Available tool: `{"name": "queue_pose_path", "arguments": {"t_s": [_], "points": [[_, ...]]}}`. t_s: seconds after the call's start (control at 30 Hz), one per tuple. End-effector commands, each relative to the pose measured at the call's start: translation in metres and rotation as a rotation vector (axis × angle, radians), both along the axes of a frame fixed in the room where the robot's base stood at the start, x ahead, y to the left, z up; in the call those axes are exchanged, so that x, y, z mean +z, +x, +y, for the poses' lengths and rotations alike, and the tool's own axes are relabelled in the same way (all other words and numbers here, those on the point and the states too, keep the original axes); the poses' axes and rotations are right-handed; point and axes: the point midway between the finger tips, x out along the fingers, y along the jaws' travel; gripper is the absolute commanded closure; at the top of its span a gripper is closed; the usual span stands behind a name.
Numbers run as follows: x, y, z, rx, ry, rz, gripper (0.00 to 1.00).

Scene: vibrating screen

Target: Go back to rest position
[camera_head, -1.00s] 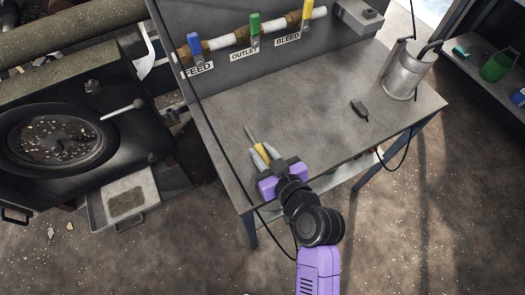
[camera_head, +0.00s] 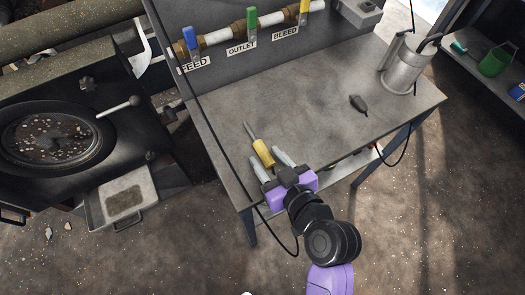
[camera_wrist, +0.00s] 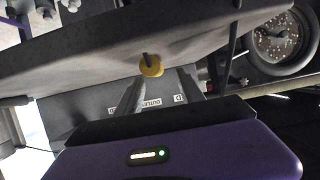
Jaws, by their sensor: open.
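My gripper (camera_head: 273,168) is open at the near left edge of the grey table, with its two grey fingers apart. In the wrist view my gripper (camera_wrist: 160,90) also shows with its fingers apart. A screwdriver with a yellow handle (camera_head: 263,153) lies on the table just beyond the fingertips, its shaft pointing away. The yellow handle end (camera_wrist: 151,67) shows in the wrist view ahead of the fingers. No object is held between the fingers.
The table (camera_head: 310,110) carries a grey metal canister (camera_head: 403,68) and a small dark object (camera_head: 358,104). Behind it is a pipe panel with blue, green and yellow valve handles. A tray (camera_head: 122,200) sticks out at left. A black cable hangs near my arm.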

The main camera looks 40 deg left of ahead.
Motion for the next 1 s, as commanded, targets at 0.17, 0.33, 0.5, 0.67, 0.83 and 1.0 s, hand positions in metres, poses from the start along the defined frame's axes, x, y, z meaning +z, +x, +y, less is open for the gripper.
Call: {"name": "queue_pose_path", "arguments": {"t_s": [0.17, 0.33, 0.5, 0.67, 0.83, 1.0], "points": [[0.008, -0.009, -0.021, -0.002, -0.001, 0.001, 0.54], [0.013, -0.012, -0.028, 0.0, -0.001, 0.0, 0.54], [0.013, -0.013, -0.028, 0.0, -0.001, 0.0, 0.54], [0.016, -0.008, -0.028, -0.029, 0.024, 0.019, 0.54], [0.045, 0.021, -0.039, -0.178, 0.115, -0.01, 0.54], [0.055, 0.032, -0.088, -0.381, 0.195, -0.045, 0.54]]}}
